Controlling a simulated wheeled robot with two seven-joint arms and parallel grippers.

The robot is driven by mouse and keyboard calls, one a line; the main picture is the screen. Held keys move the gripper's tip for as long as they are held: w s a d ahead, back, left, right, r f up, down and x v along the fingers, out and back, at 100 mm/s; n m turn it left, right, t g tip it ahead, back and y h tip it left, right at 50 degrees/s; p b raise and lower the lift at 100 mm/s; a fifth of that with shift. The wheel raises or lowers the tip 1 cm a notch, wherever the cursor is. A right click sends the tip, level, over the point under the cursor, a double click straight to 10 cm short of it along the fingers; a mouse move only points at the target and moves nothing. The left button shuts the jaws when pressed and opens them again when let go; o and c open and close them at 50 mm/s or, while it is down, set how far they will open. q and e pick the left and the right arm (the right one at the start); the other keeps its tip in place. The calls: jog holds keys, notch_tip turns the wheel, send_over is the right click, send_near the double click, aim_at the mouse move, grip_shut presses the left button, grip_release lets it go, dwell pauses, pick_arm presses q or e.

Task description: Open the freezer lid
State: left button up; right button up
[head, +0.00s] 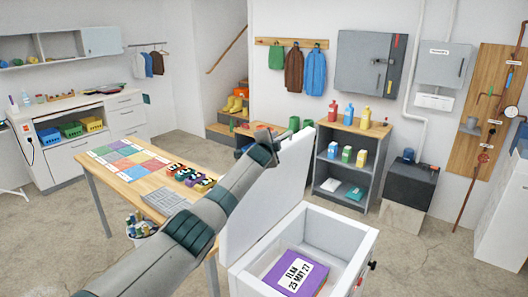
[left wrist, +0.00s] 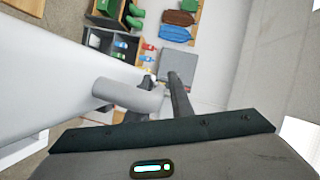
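A white chest freezer (head: 350,239) stands at the lower middle of the head view. Its lid (head: 265,195) stands up, nearly upright, on the left side, so the inside is exposed. A purple box with a white label (head: 294,273) lies inside. My left arm reaches from the lower left to the lid's upper part; its gripper (head: 300,143) is at the lid's top edge. In the left wrist view the lid (left wrist: 55,75) fills the left, with a grey round handle (left wrist: 130,97) sticking out. The left gripper's dark fingers (left wrist: 164,90) are apart, close to the handle. My right gripper is not in view.
A table (head: 125,180) with a coloured board and small items stands to the left. A grey shelf (head: 345,170) with bottles and a dark cabinet (head: 410,184) stand behind the freezer. Bare floor lies to the right of the freezer.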

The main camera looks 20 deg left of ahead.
pick_arm(q)
jog(key=shift+s+d+r, duration=0.15)
jog(key=shift+s, duration=0.75)
jog(key=shift+s+r+b, duration=0.2)
jog(key=shift+s+b, duration=0.2)
jog(key=shift+s, duration=1.35)
jog(key=s+r+b, duration=0.2)
jog(key=s+b, duration=0.1)
jog(key=s, duration=0.8)
jog(key=shift+d, duration=0.1)
